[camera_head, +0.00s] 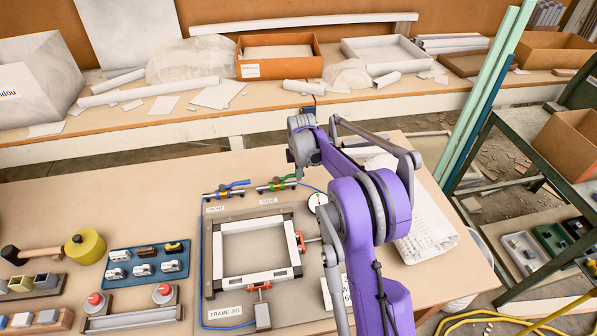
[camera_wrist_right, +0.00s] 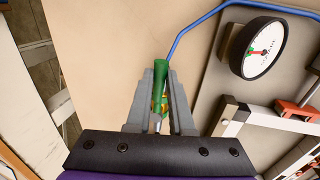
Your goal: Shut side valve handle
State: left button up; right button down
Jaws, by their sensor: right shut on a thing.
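The side valve (camera_head: 270,187), with a green handle (camera_head: 287,178), sits on the grey board behind the label SIDE. My right gripper (camera_head: 292,157) is over the handle's right end in the head view, and the arm partly hides the fingers. In the right wrist view the two grey fingers (camera_wrist_right: 161,95) are shut on the green handle (camera_wrist_right: 161,74), one on each side. The yellow-green valve body shows only partly between them. The front valve with a blue handle (camera_head: 237,184) stands to the left. My left gripper is not in view.
A round gauge (camera_head: 317,201) stands just right of the side valve, with a blue hose (camera_wrist_right: 190,27) near it. A white frame (camera_head: 228,262) lies in the jig with red clamps. The table behind the valves is clear.

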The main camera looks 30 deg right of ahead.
jog(key=shift+s, duration=0.1)
jog(key=s+a+m, duration=0.1)
jog(key=m, duration=0.1)
jog(key=s+m+b, duration=0.1)
jog(key=m, duration=0.1)
jog(key=shift+a+f+h, duration=0.1)
jog(key=shift+a+h, duration=0.3)
jog(key=a+m, duration=0.1)
jog(key=s+m+b, duration=0.1)
jog(key=m, duration=0.1)
jog(key=a+m+g, duration=0.1)
jog(key=shift+s+a+m, duration=0.3)
jog(key=shift+m, duration=0.1)
jog(key=a+m, duration=0.1)
jog(key=m, duration=0.1)
jog(key=a+m+g+b, duration=0.1)
jog(key=a+m, duration=0.1)
jog(key=shift+s+h, duration=0.2)
jog(key=shift+h, duration=0.1)
jog(key=shift+w+a+m+g, duration=0.2)
jog(key=shift+a+m, duration=0.5)
jog(key=shift+m, duration=0.55)
jog(key=shift+w+a+m+g, duration=0.2)
jog(key=shift+a+m, duration=0.45)
jog(key=shift+m, duration=0.6)
jog(key=c, duration=0.8)
grip_release()
